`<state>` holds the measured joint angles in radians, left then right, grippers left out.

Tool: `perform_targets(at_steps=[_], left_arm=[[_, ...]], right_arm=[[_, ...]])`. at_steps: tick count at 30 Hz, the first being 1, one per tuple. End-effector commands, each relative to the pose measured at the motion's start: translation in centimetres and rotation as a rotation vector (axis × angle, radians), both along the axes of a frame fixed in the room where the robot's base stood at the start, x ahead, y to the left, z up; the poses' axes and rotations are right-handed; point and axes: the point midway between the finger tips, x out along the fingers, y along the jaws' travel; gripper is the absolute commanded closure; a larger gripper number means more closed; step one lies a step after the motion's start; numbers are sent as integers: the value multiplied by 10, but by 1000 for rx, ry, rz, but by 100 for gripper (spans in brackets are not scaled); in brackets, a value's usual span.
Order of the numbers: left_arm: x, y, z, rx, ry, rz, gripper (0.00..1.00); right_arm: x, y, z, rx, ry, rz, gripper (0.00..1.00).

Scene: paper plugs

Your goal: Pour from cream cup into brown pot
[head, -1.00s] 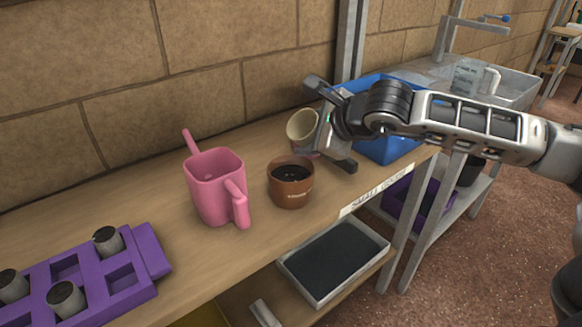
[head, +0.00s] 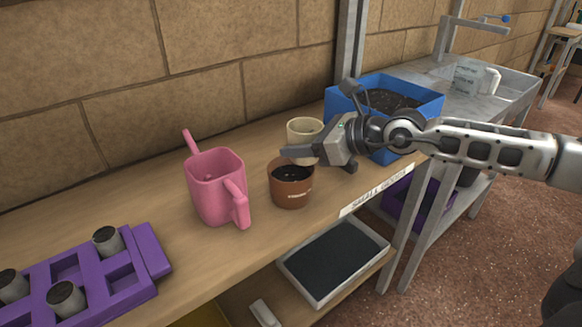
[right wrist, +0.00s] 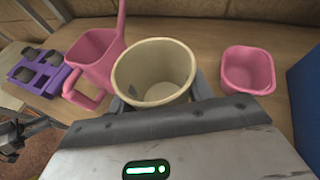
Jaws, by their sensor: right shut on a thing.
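The cream cup (head: 305,128) is held upright behind the brown pot (head: 291,185), with its rim above the pot's. My right gripper (head: 318,155) is shut on the cup. In the right wrist view the cup (right wrist: 155,75) shows its open mouth and a mostly bare cream inside with a small dark patch at the left. The brown pot stands upright on the bench with dark soil in it. The pot does not show in the right wrist view. My left gripper is outside the head view; dark parts at the left wrist-view edge may belong to it.
A pink jug (head: 217,187) stands just left of the pot. A purple tray (head: 118,270) with several grey plugs lies at the front left. A blue bin (head: 425,112) of soil stands behind my right arm. A small pink pot (right wrist: 248,75) shows in the right wrist view.

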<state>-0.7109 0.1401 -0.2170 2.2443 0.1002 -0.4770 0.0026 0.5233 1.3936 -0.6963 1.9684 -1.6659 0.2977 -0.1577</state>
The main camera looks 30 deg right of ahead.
Motion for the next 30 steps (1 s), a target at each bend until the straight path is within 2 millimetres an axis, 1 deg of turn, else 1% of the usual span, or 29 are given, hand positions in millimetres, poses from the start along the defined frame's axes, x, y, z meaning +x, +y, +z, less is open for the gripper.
perform_targets(at_steps=[5,8,19,28,30], left_arm=[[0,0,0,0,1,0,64],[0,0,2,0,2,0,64],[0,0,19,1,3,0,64],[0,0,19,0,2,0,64],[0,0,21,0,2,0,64]], right_arm=[[0,0,1,-3,-2,1,72],[0,0,5,-4,-3,1,72],[0,0,39,-6,-2,0,72],[0,0,41,-5,-1,1,72],[0,3,42,-5,0,8,72]])
